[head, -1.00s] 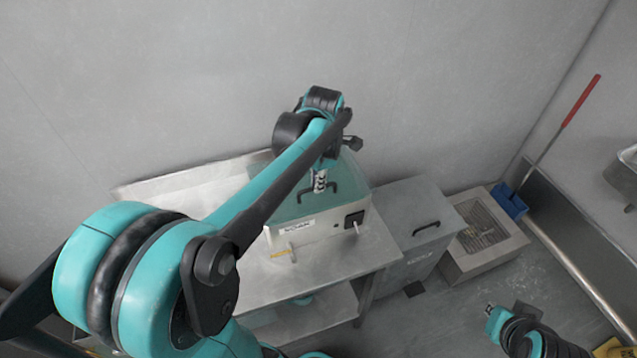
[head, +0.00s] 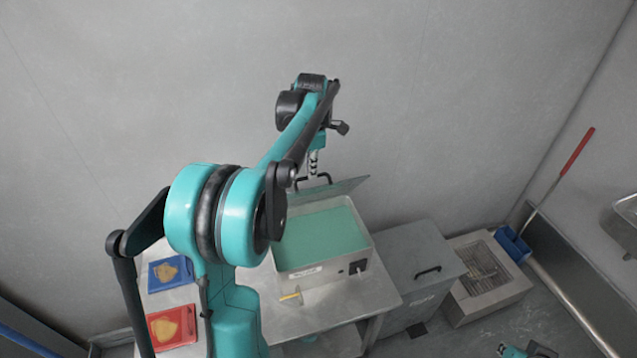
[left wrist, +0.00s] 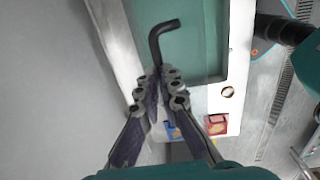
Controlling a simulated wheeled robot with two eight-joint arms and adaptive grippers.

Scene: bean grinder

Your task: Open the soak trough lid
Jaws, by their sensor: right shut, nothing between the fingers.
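The soak trough (head: 308,271) is a pale box with a green interior on the steel table. Its lid (head: 343,187) is raised at the back and tilted up, baring the green inside. A black bar handle (head: 326,178) stands on the lid; it also shows in the left wrist view (left wrist: 156,42). My left gripper (head: 313,172) is at this handle; in the left wrist view its fingers (left wrist: 166,82) are closed together around the handle's near end. My right gripper (head: 502,348) is at the bottom right edge, shut and empty, away from the trough.
A blue board (head: 158,281) and a red board (head: 156,333) with tan contents lie on the table's left. A grey lidded bin (head: 407,262) stands right of the table, then a floor basin (head: 463,305). A red-handled tool (head: 577,152) leans by the right wall.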

